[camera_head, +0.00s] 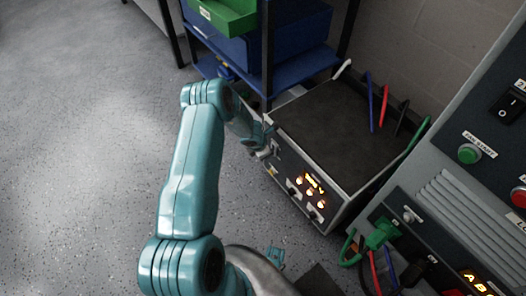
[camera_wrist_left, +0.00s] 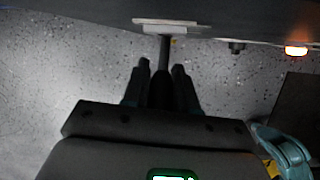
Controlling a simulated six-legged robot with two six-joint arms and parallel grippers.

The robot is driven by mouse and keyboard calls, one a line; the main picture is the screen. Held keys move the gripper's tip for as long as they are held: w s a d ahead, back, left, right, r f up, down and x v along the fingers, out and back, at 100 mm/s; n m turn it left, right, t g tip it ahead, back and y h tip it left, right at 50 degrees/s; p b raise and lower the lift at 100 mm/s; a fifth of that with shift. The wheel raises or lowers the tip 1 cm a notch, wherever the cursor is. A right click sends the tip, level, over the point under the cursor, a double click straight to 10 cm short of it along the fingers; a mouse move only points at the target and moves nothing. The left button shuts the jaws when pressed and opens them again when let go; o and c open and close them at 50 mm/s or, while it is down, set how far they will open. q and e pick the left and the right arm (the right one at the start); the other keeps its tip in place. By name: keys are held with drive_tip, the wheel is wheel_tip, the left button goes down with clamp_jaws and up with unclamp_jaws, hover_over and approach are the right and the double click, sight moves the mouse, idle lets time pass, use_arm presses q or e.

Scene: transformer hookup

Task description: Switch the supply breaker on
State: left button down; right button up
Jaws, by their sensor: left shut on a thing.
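The supply breaker's lever (camera_wrist_left: 165,47) is a dark bar that sticks out of a pale plate (camera_wrist_left: 172,24) on a dark panel in the left wrist view. My left gripper (camera_wrist_left: 163,72) is shut on this lever, with one finger on each side of it. In the head view my left gripper (camera_head: 264,152) is at the left end of the front panel of a black-topped box (camera_head: 325,125). My arm hides most of the lever there, and I cannot tell its switch position.
Orange lamps (camera_head: 311,191) glow on the box's front panel. Blue, red, black and green cables rise at its back right. A grey cabinet (camera_head: 455,205) with a green button (camera_head: 469,153) stands at the right. A blue shelf rack (camera_head: 290,72) stands behind. The floor at left is clear.

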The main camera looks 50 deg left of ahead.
use_arm(q)
drive_tip(key=c, duration=1)
unclamp_jaws()
drive_tip(key=shift+s, duration=0.1)
drive_tip(key=shift+r, duration=0.35)
drive_tip(key=v, duration=0.5)
drive_tip(key=shift+s+r, duration=0.15)
drive_tip(key=shift+r, duration=0.15)
drive_tip(key=p+v, duration=0.4)
drive_tip(key=v, duration=0.6)
drive_tip(key=shift+s+d, duration=0.1)
